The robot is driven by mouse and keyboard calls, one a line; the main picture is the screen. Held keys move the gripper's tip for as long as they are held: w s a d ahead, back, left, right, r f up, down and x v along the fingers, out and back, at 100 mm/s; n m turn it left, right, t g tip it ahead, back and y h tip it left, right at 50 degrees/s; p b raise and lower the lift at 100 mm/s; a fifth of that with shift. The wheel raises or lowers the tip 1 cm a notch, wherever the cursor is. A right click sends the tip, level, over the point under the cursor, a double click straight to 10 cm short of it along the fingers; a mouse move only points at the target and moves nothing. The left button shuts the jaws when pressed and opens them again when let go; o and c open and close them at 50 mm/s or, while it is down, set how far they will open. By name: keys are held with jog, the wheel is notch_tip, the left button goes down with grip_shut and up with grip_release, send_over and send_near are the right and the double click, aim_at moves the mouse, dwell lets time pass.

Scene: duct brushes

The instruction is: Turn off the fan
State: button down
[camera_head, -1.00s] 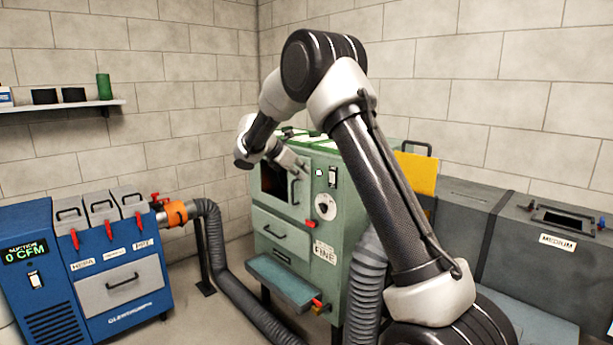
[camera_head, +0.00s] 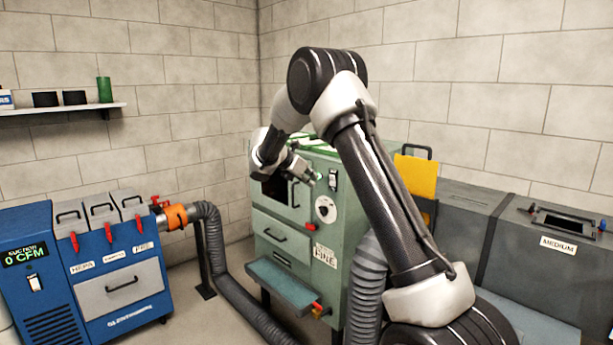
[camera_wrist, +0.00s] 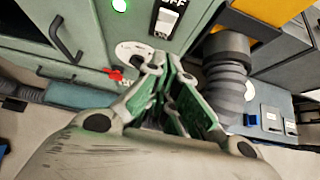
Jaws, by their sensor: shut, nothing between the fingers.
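The green cabinet (camera_head: 270,222) stands in the middle of the head view. My gripper (camera_head: 311,178) is shut and empty, left of the switch in the head view. In the wrist view my gripper (camera_wrist: 172,75) points toward the panel, its tips below the switch and overlapping the dial. Contact cannot be told.
A blue suction unit (camera_head: 90,300) at left reads 0 CFM and has its own switch (camera_head: 36,283). A grey hose (camera_head: 232,278) runs along the floor. A yellow panel (camera_head: 416,177) and grey boxes (camera_head: 550,260) stand at right. Red knobs project from the cabinet front.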

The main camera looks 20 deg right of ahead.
aim_at(332, 179)
jog(key=shift+w+d+f, duration=0.4)
jog(key=shift+w+d, duration=0.05)
jog(key=shift+d, duration=0.7)
jog(key=shift+w+d+f, duration=0.35)
jog(key=shift+w+d, duration=0.05)
jog(key=shift+d, duration=0.8)
jog(key=shift+w+d+f, duration=0.4)
jog(key=shift+w+d, duration=0.05)
jog(key=shift+d, duration=0.7)
jog(key=shift+w+d+r, duration=0.1)
jog(key=shift+d+r, duration=0.1)
jog(key=shift+d, duration=0.2)
jog(key=shift+r, duration=0.15)
jog(key=shift+r, duration=0.65)
